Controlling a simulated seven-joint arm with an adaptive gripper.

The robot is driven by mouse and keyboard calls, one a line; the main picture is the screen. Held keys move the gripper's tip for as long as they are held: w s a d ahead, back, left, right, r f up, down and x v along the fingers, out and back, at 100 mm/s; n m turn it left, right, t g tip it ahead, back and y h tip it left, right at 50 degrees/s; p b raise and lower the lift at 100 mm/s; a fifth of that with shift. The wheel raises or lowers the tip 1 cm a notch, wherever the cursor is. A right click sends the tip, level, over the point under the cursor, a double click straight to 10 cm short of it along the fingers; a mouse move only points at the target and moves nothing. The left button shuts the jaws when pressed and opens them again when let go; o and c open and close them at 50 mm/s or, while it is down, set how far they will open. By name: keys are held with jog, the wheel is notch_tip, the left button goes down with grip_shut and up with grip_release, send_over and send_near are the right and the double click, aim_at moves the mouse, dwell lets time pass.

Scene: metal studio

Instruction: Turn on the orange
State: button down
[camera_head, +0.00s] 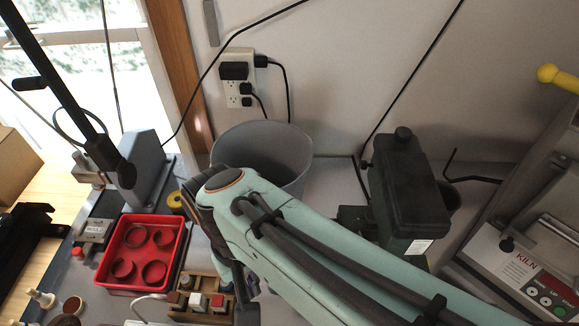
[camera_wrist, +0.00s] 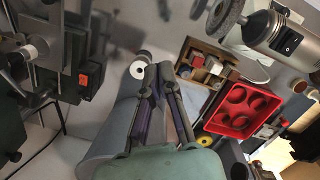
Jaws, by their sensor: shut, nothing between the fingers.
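An orange-red switch (camera_wrist: 84,80) shows on the side of a dark machine (camera_wrist: 68,55) at the left of the wrist view. What seems the same machine, dark green (camera_head: 405,190), stands right of centre in the head view, where I cannot make out the switch. My gripper (camera_wrist: 157,70) is shut and empty in the wrist view, to the right of the switch and apart from it. In the head view my arm hides most of the gripper.
A grey bin (camera_head: 285,150) stands behind my arm. A red tray (camera_head: 108,268) with several rings and a wooden organiser (camera_head: 190,314) are at left. A kiln panel (camera_head: 510,262) is at right. Black cables hang along the wall.

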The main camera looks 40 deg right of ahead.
jog(key=w+d+f+m+g+h, duration=0.4)
jog(key=d+f+m, duration=0.3)
jog(key=m, duration=0.5)
jog(key=w+d+f+m+g+h, duration=0.5)
jog(key=d+f+m+g+h, duration=0.1)
jog(key=m, duration=0.6)
jog(key=shift+w+d+f+h, duration=0.3)
jog(key=shift+d+f, duration=0.5)
jog(key=shift+f, duration=0.5)
jog(key=x, duration=1)
jog(key=shift+f, duration=0.15)
